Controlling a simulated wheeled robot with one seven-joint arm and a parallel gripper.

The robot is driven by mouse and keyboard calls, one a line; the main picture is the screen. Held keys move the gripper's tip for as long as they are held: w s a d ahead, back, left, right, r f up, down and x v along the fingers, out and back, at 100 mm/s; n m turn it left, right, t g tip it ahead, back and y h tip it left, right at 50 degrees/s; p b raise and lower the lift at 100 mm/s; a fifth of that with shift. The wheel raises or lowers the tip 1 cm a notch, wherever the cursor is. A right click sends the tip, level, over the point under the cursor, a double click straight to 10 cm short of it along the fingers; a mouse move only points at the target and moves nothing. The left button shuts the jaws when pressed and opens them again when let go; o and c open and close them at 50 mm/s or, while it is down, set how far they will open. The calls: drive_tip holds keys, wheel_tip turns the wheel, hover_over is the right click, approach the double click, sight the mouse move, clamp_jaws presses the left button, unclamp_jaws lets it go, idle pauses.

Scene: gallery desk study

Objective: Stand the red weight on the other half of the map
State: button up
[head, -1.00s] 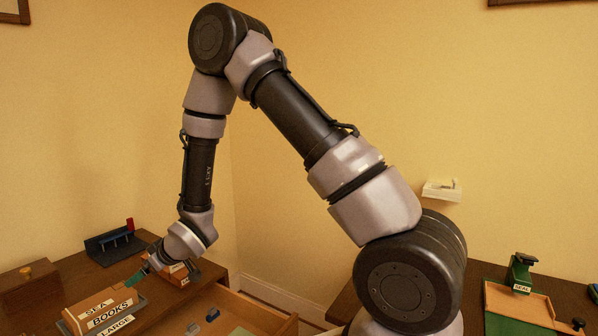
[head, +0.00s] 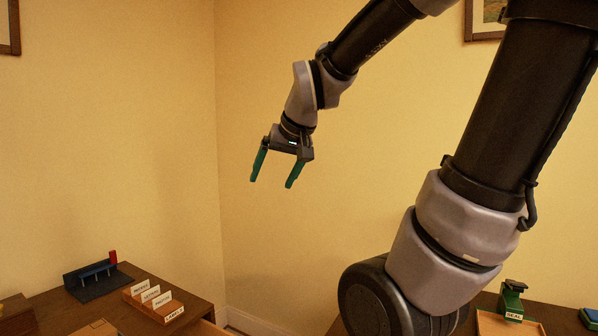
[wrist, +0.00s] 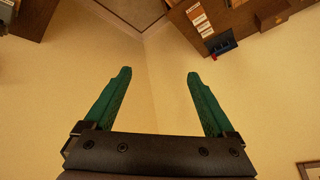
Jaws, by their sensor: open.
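My gripper (head: 272,183) is open and empty, high in the air in front of the yellow wall, with its green fingers pointing down. The wrist view also shows the two fingers (wrist: 158,73) wide apart with nothing between them. A small red upright piece (head: 113,257) stands at the end of a dark rack on the left desk, below and left of my gripper. It also shows small in the wrist view (wrist: 214,57). I cannot tell whether it is the red weight. I do not see the map in either view.
The dark rack (head: 90,290) holds a blue piece. A wooden card holder (head: 150,308) with white labels stands beside it on the left desk (head: 180,290). A green stand labelled SEAL (head: 512,298) is at the lower right. The air around my gripper is clear.

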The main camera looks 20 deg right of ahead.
drive_tip(key=s+d+r+m, duration=0.2)
drive_tip(key=s, duration=0.6)
drive_tip(key=shift+s, duration=0.4)
drive_tip(key=shift+d, duration=0.1)
idle(0.6)
